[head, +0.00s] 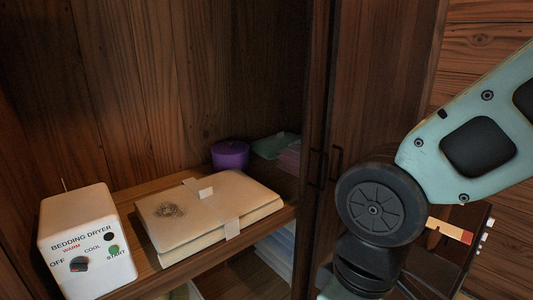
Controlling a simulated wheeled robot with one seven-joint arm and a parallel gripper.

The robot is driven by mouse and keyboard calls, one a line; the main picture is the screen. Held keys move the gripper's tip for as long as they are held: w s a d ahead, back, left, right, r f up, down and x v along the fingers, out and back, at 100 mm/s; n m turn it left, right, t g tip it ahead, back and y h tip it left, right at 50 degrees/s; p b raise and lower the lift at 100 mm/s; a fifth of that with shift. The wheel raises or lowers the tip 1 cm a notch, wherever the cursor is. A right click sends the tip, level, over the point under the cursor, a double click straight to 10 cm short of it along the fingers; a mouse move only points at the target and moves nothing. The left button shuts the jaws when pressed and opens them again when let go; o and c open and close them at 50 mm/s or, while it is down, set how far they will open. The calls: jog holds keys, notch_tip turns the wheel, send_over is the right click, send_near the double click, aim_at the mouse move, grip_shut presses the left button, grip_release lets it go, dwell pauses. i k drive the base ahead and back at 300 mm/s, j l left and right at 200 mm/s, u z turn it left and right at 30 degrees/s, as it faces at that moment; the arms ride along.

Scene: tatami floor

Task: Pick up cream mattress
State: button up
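The cream mattress (206,214) lies folded flat on a wooden shelf inside an open closet in the head view. A pale strap with a small tag runs across it, and a dark grey smudge marks its top at the left. My arm shows at the right of the view, in front of the closet's door side, apart from the mattress. My gripper is out of the picture.
A white bedding dryer (78,240) with knobs stands left of the mattress. A purple round container (230,155) is behind it. Folded cloths (280,150) lie at the right rear. A dark closet door edge (316,130) stands between shelf and arm.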

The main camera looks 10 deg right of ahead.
aim_at(182, 221)
jog(key=i+j+u, duration=0.2)
jog(key=i, duration=0.25)
jog(key=i+j+u, duration=0.2)
jog(key=i, duration=0.25)
